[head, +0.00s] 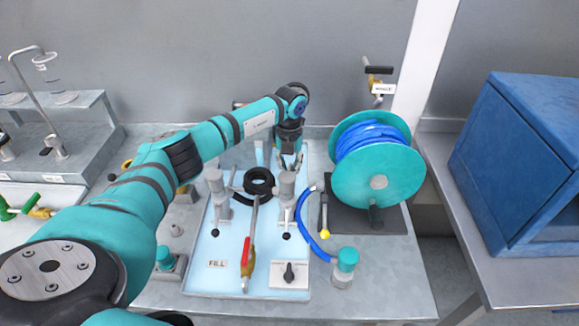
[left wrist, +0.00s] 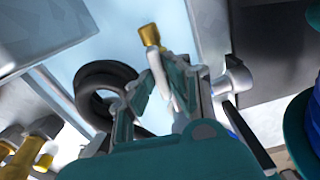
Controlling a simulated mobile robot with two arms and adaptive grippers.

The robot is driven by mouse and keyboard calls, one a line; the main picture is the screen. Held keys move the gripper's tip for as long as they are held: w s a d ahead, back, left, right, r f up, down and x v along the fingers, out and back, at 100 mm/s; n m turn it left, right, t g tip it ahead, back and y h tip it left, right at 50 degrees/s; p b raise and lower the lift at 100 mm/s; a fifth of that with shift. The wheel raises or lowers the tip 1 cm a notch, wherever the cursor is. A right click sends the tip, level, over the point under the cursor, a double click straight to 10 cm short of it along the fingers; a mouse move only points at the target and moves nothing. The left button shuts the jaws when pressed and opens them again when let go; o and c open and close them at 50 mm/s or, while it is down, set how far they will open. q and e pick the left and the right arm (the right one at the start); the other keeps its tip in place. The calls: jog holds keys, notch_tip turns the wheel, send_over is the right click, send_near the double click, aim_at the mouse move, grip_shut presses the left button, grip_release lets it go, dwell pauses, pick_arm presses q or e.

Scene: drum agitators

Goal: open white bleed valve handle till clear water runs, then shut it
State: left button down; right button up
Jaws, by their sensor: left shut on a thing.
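My left gripper (head: 291,164) reaches down over the pale blue panel (head: 228,245) at its back part. In the left wrist view its fingers (left wrist: 163,88) are closed around a slim white handle (left wrist: 158,70). The handle extends from a small brass valve body (left wrist: 150,36). In the head view the gripper and arm hide this valve, and I cannot tell how far the handle is turned. No running water can be made out. My right gripper is not in view.
A black hose coil (head: 258,181) lies beside the gripper, between two grey upright fittings (head: 287,190). A brass valve with a red handle (head: 247,258) stands near the FILL label (head: 217,263). A teal reel (head: 378,176) with blue hose is on the right.

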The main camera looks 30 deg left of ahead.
pick_arm(q)
jog(key=shift+w, duration=0.1)
jog(key=c, duration=1.3)
grip_release()
jog(key=shift+c, duration=0.2)
notch_tip(320, 180, up, 12)
